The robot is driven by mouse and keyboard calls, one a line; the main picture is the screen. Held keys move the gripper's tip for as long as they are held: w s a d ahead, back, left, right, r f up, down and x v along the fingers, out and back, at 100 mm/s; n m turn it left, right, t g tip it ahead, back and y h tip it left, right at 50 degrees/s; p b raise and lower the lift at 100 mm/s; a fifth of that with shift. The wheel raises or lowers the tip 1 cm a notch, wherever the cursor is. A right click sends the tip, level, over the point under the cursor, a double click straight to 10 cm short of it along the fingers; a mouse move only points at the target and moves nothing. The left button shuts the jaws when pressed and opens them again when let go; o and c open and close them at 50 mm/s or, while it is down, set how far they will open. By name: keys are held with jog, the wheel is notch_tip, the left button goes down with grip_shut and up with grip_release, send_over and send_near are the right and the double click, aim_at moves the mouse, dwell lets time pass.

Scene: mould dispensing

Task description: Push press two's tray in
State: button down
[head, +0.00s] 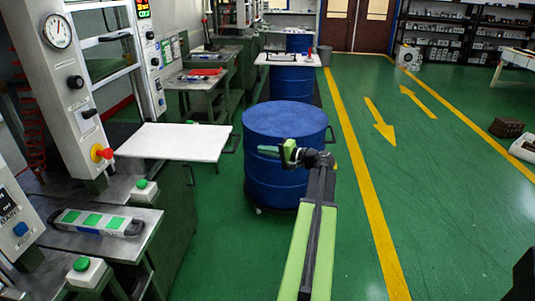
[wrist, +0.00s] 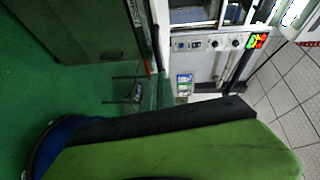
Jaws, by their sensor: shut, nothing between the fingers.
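A flat white tray (head: 175,141) sticks out to the right from the press with the round gauge (head: 85,80) in the head view. No press number is readable, so I cannot tell for sure that this is press two. My gripper (head: 289,152) is shut and empty, over the blue drum, to the right of the handle with a gap between them. In the wrist view a large green and black part of mine fills the lower half, and I cannot make out the tray there.
A blue drum (head: 284,165) stands beside the tray, under my gripper. A nearer bench (head: 75,243) holds a plate with green squares, with green buttons (head: 143,190) close by. Further benches and drums line the left. The green floor right of the yellow line (head: 350,150) is mostly clear.

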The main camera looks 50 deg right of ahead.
jog(key=w+a+f+b, duration=0.1)
jog(key=w+a, duration=0.2)
jog(key=w, duration=0.4)
jog(key=shift+w+a+f, duration=0.2)
jog(key=shift+w+a, duration=0.1)
jog(key=shift+a, duration=0.05)
jog(key=shift+d, duration=0.1)
jog(key=shift+w, duration=0.1)
